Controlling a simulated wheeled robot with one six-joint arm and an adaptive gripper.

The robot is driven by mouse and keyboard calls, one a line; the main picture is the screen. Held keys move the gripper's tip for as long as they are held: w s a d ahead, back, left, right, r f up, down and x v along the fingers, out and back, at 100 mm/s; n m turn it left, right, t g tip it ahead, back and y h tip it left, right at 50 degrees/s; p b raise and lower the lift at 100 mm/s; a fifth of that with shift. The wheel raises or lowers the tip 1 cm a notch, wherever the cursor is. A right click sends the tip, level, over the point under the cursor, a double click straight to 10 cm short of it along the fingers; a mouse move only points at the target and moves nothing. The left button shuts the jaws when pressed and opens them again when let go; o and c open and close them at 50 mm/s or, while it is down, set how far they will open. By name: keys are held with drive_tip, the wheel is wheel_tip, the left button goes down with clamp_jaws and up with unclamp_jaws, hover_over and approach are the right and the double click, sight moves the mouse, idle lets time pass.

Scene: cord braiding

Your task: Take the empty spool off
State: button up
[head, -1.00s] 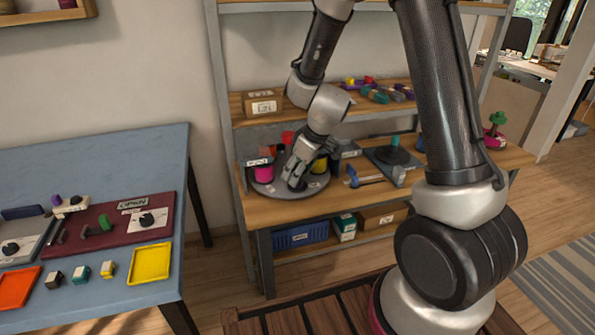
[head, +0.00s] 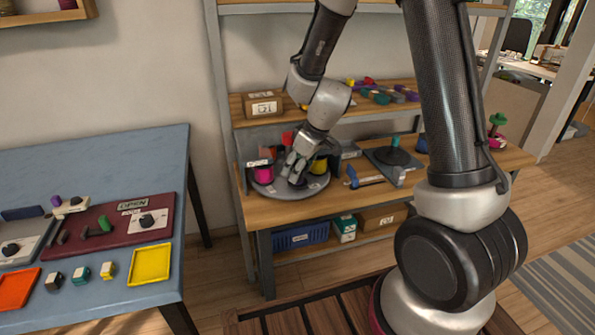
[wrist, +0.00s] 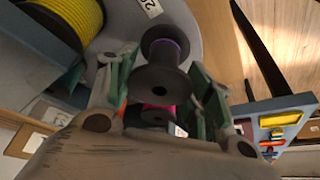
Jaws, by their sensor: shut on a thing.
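The empty spool (wrist: 160,75) is black, with a thin purple band around its core and no cord wound on it. My gripper (wrist: 165,90) has its green-padded fingers on both sides of it and is shut on it. In the head view my gripper (head: 294,170) reaches down over the front of a round grey turntable (head: 305,192), with the dark spool partly hidden at its fingers. I cannot tell whether the spool still touches the turntable.
A magenta spool (head: 263,174) stands left of my gripper and a yellow spool (head: 319,164) right of it; the yellow one also fills the wrist view's upper left (wrist: 68,22). A blue-handled tool (head: 362,180) and a dark round stand (head: 394,157) are to the right.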

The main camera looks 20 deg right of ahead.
drive_tip(key=shift+r, duration=2.3)
